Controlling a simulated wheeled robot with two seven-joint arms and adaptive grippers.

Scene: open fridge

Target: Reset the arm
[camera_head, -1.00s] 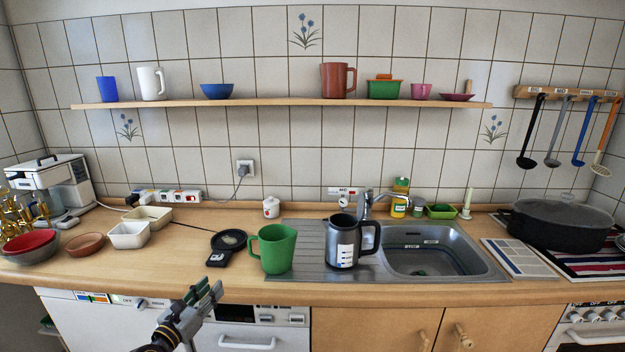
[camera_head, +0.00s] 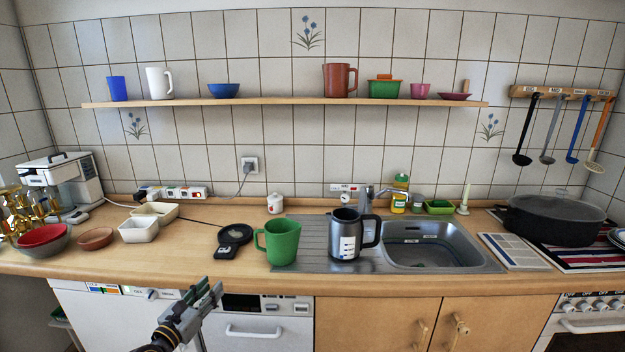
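My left gripper (camera_head: 204,293) is in the head view at the bottom, left of centre. It is in front of the counter edge, below and left of the green mug (camera_head: 281,243). Its two fingers point up and to the right and are seen at a slant, so I cannot tell how far apart they are. I see nothing held between them. The gripper looks clear of the counter and of the things on it. My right gripper is not in view.
The wooden counter (camera_head: 190,255) holds a steel kettle (camera_head: 345,240), a sink (camera_head: 425,248), a black pot (camera_head: 553,222), a scale (camera_head: 230,240) and bowls (camera_head: 95,238). A shelf (camera_head: 290,102) with mugs is above. Cabinets and appliances (camera_head: 255,310) are below the counter.

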